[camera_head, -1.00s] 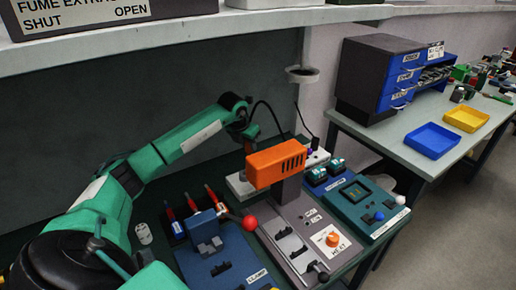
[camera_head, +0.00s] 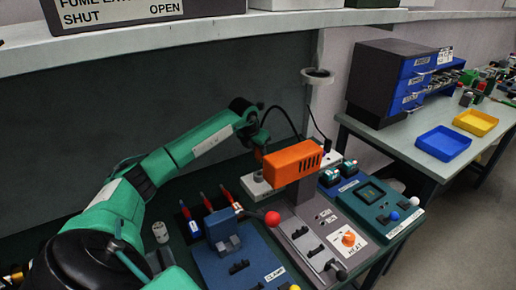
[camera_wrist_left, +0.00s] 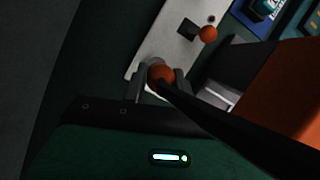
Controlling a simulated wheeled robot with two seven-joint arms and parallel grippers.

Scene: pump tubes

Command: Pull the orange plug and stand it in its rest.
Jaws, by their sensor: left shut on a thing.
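My left gripper (camera_head: 259,148) reaches in beside the orange housing (camera_head: 291,163), over a pale block (camera_head: 255,187). In the left wrist view its fingers (camera_wrist_left: 158,82) are shut on the round orange plug (camera_wrist_left: 161,75), with a thick black cable running from it to the lower right. The fingers and plug are over the edge of a pale plate (camera_wrist_left: 170,38); whether the plug touches it I cannot tell. A second orange knob (camera_wrist_left: 208,34) sits on that plate beside a dark square opening (camera_wrist_left: 188,29). I cannot make out which part is the rest. My right gripper is out of view.
A blue clamp unit (camera_head: 235,262) with a red ball lever (camera_head: 272,218) stands in front, beside several red-tipped tools. A grey heater panel (camera_head: 320,240) and a teal panel (camera_head: 380,205) are to the right. A ring on a post (camera_head: 317,75) stands behind.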

